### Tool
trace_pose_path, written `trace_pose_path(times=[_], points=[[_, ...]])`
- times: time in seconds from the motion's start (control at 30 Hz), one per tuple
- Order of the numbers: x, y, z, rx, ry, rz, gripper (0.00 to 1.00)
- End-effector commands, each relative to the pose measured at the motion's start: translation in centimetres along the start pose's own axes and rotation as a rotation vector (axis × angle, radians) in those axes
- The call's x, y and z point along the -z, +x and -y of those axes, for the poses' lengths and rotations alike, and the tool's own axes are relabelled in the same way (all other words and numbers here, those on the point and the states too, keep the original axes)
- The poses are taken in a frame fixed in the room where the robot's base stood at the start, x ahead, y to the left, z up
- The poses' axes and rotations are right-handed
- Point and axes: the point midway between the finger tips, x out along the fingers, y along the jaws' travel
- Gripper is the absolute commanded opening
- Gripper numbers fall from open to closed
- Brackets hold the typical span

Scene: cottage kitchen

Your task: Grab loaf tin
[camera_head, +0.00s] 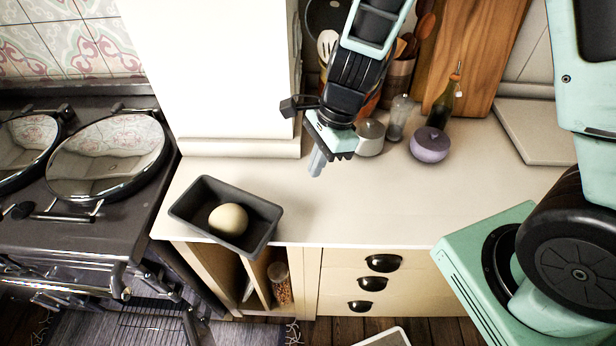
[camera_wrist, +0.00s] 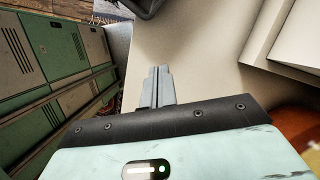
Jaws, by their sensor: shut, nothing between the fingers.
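The loaf tin (camera_head: 183,208) is a dark grey rectangular pan with a pale round lump of dough (camera_head: 228,219) in it. It sits at the left front corner of the counter, and its front right corner reaches the counter's edge. In the wrist view a dark corner, likely of the tin (camera_wrist: 150,6), shows at the top. My gripper (camera_head: 316,163) is above the counter, to the right of and behind the tin, apart from it. Its fingers, also in the wrist view (camera_wrist: 158,75), are together with nothing between them.
The stove (camera_head: 90,200) with round lids is left of the counter (camera_head: 370,205). A white block-like wall (camera_head: 215,70) rises behind the tin. A purple-grey pot (camera_head: 430,146), a bottle (camera_head: 441,108) and a cutting board (camera_head: 535,135) stand behind right. The middle of the counter is clear.

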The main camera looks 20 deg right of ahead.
Motion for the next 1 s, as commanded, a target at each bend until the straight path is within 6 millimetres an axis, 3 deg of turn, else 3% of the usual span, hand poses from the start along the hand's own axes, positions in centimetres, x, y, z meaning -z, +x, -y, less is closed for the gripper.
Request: trace_pose_path(times=[0.5, 0.7, 1.0], points=[[0.0, 9.8, 0.0, -0.003, 0.002, 0.0, 0.0], [-3.0, 10.0, 0.0, -0.002, -0.004, -0.001, 0.0], [-3.8, 10.4, 0.0, -0.001, -0.001, -0.002, 0.0]])
